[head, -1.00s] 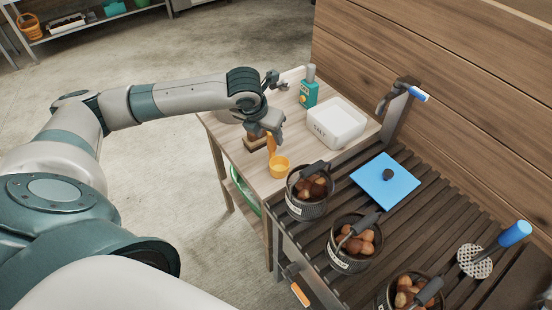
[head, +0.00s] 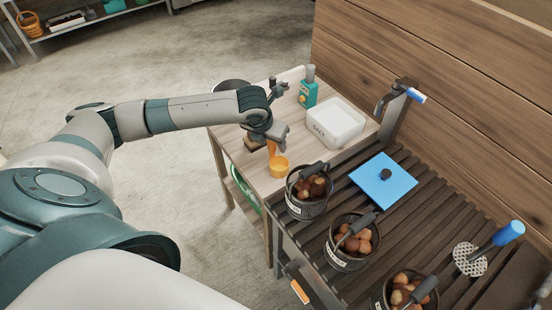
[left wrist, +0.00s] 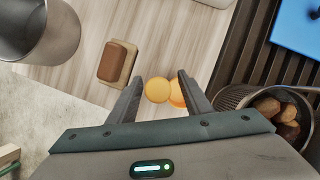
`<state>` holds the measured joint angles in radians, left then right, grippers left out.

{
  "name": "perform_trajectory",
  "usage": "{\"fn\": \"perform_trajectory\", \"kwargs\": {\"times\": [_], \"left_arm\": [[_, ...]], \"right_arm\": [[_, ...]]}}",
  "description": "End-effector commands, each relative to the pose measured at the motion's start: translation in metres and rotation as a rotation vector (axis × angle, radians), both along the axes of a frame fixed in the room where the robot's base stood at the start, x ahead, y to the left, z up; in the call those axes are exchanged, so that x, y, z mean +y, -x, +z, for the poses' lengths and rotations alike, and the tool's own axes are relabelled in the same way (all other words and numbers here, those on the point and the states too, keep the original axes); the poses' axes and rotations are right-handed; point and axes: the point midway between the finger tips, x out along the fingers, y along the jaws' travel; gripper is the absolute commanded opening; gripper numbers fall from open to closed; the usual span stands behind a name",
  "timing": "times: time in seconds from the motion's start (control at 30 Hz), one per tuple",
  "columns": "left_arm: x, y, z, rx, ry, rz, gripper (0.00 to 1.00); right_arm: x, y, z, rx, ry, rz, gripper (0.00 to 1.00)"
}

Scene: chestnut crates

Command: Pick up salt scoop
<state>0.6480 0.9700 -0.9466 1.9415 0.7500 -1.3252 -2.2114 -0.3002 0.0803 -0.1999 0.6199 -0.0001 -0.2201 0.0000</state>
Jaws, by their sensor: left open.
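The salt scoop (head: 279,168) is orange-yellow, with a round cup and an upright handle. It stands on the pale wooden table (head: 231,143) near its right edge, in the head view. My left gripper (head: 268,141) is just above it, pointing down, with the handle top partly hidden by the fingers. In the left wrist view the jaws (left wrist: 157,88) are open and the scoop's orange round shapes (left wrist: 157,91) show between the fingertips. I cannot tell whether either finger touches it. My right gripper is not in view.
A white salt tub (head: 334,123) and a teal device (head: 308,94) stand behind the scoop. A brown-topped block (left wrist: 117,62) and a metal pot (left wrist: 38,28) lie to the left. A basket of chestnuts (head: 307,206) stands close on the right, on dark slats.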

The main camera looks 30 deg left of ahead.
Motion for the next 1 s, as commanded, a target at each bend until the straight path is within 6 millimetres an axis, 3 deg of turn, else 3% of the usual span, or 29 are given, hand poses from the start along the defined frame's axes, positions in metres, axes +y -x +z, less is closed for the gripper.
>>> {"fn": "perform_trajectory", "kwargs": {"times": [0.17, 0.33, 0.37, 0.77, 1.0], "left_arm": [[0.0, 0.0, 0.0, 0.0, 0.0, 0.0, 0.43], [0.0, 0.0, 0.0, 0.0, 0.0, 0.0, 0.02], [0.0, 0.0, 0.0, 0.0, 0.0, 0.0, 0.0], [0.0, -0.001, 0.006, -0.003, 0.0, 0.001, 0.0], [0.0, -0.002, 0.033, -0.005, 0.001, 0.0, 0.0]], "right_arm": [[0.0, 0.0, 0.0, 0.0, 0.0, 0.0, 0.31], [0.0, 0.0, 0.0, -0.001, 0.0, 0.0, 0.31], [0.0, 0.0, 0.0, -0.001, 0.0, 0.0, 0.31], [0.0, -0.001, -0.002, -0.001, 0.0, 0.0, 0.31], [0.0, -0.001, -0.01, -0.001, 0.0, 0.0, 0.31]]}}
